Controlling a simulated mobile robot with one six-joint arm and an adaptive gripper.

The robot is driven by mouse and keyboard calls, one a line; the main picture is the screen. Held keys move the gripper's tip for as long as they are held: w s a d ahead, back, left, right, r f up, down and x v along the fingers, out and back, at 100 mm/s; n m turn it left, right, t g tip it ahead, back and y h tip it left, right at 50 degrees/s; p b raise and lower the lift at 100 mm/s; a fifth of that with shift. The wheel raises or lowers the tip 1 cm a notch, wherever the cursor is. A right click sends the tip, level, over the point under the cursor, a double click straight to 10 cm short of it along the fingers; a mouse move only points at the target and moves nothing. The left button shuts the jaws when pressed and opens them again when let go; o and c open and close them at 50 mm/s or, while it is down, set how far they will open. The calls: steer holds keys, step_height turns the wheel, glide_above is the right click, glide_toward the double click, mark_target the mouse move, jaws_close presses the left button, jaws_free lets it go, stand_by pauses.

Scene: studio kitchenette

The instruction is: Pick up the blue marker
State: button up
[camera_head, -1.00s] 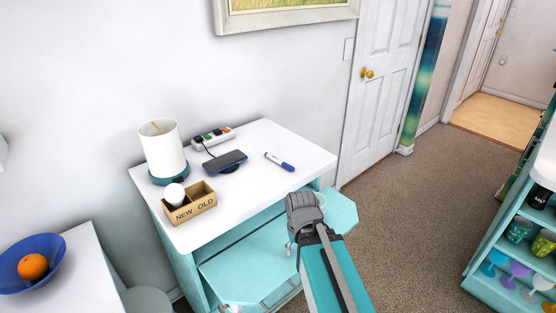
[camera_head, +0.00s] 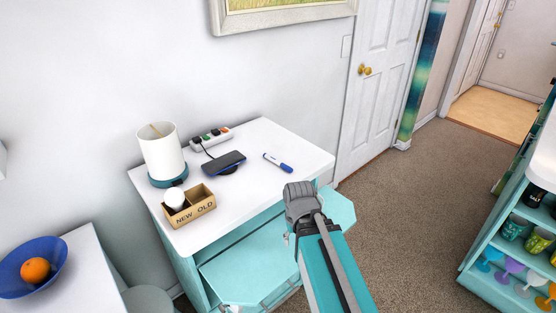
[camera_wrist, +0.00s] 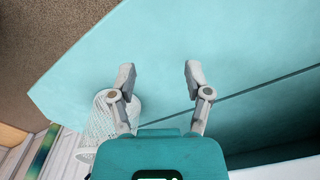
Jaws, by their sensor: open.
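The blue marker (camera_head: 278,163) lies flat on the white top of the small cabinet, near its right end; its body is white with blue parts. My gripper (camera_head: 297,188) is in front of the cabinet's front edge, to the lower right of the marker and apart from it. In the wrist view my gripper (camera_wrist: 160,76) has its two fingers spread with nothing between them, above a teal surface (camera_wrist: 200,35). The marker does not show in the wrist view.
On the white top (camera_head: 240,185) are a lamp (camera_head: 162,152), a power strip (camera_head: 211,138), a phone on a charger (camera_head: 224,162) and a box marked NEW and OLD (camera_head: 189,207). A teal drop-down flap (camera_head: 240,278) juts out below. A white mesh basket (camera_wrist: 102,122) is near the fingers.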

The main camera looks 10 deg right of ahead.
step_height(320, 180, up, 25)
steer(key=w+p, duration=0.3)
steer(key=p, duration=2.2)
steer(key=n, duration=0.7)
glide_above(276, 160)
steer(key=shift+d+b, duration=0.1)
steer(key=shift+b, duration=0.3)
steer(key=shift+f, duration=0.2)
step_height(276, 160, down, 8)
steer(key=b, duration=0.8)
steer(key=shift+f+b, duration=0.15)
steer(key=shift+b, duration=0.2)
steer(key=shift+w+f+b, duration=0.1)
steer(key=shift+f+b, duration=2.5)
jaws_close()
